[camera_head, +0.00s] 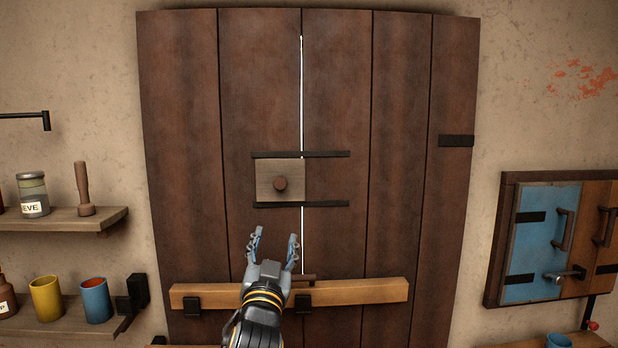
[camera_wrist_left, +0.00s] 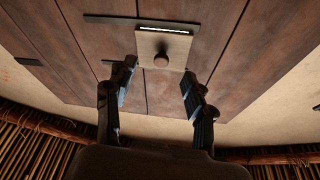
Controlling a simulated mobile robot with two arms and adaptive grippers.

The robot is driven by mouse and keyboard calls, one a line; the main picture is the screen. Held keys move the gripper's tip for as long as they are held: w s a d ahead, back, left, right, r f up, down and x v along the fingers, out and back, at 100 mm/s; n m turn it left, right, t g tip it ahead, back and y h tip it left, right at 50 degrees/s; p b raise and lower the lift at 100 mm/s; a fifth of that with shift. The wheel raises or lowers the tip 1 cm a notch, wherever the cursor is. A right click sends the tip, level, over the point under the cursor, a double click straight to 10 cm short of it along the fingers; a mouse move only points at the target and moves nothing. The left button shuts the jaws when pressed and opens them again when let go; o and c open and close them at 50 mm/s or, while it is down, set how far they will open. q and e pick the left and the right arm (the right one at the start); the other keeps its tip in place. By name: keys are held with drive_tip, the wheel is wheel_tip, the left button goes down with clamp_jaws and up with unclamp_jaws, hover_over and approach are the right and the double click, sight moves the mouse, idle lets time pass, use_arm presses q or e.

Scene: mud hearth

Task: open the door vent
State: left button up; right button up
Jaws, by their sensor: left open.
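The door vent is a pale square sliding panel (camera_head: 265,181) with a round brown knob (camera_head: 280,184), set between two dark horizontal rails (camera_head: 300,154) on the brown plank door (camera_head: 400,120). In the left wrist view the panel (camera_wrist_left: 178,49) and its knob (camera_wrist_left: 161,60) show ahead, with a bright slit along one edge of the panel. My left gripper (camera_head: 273,246) is open and empty, below the panel in the head view. In the left wrist view its fingers (camera_wrist_left: 157,92) stand apart on either side of the knob's line, not touching it. My right gripper is not in view.
A wooden bar (camera_head: 360,291) crosses the door low down, behind my left gripper. Shelves at the left hold a jar (camera_head: 33,194), a yellow cup (camera_head: 46,298) and a blue cup (camera_head: 96,300). A small blue and orange cupboard (camera_head: 540,240) hangs at the right.

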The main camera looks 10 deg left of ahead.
sight(280, 184)
use_arm(q)
wheel_tip(280, 184, up, 4)
drive_tip(key=s, duration=0.2)
drive_tip(key=shift+n, duration=0.3)
drive_tip(key=p+x, duration=0.6)
drive_tip(key=x, duration=0.8)
drive_tip(key=shift+w+a, duration=0.1)
drive_tip(key=shift+w, duration=0.05)
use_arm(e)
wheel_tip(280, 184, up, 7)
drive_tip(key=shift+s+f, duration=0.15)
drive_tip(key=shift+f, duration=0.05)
use_arm(q)
clamp_jaws()
